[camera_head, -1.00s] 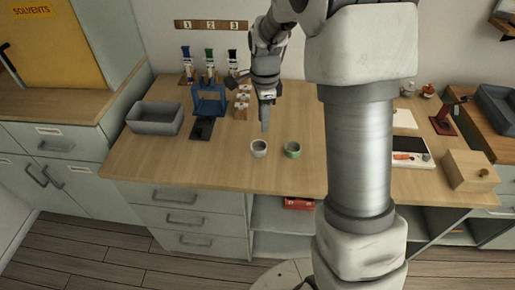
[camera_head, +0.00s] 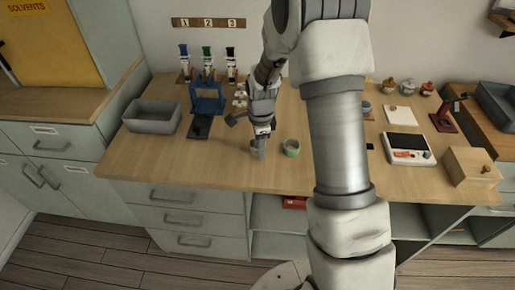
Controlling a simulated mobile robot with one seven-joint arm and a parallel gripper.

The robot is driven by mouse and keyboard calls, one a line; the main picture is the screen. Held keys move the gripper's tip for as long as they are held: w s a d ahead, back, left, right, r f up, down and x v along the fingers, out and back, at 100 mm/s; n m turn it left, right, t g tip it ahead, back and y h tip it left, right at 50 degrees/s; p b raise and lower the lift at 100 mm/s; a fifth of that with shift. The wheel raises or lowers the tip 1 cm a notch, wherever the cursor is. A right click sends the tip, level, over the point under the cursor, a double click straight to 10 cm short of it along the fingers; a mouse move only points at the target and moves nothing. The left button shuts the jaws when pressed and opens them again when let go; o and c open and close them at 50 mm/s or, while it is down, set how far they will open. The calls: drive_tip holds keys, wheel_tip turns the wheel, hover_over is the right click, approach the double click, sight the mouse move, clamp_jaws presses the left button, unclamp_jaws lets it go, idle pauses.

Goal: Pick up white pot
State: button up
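The white pot (camera_head: 253,150) stands on the wooden counter left of the green pot (camera_head: 291,147). It is mostly hidden behind the fingers of my gripper (camera_head: 260,154). My gripper points down right at the white pot. I cannot tell whether the fingers are around it or in front of it, or whether they touch it. The finger gap does not show. The green pot is uncovered and stands close to the right of my gripper.
A grey bin (camera_head: 153,117) and a blue stand (camera_head: 207,98) are on the left of the counter (camera_head: 180,165). A white scale (camera_head: 408,148) and a wooden box (camera_head: 472,166) are on the right. My arm covers part of the counter's middle. The front left is clear.

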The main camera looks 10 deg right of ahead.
clamp_jaws()
drive_tip(key=shift+r, duration=0.1)
idle(0.4)
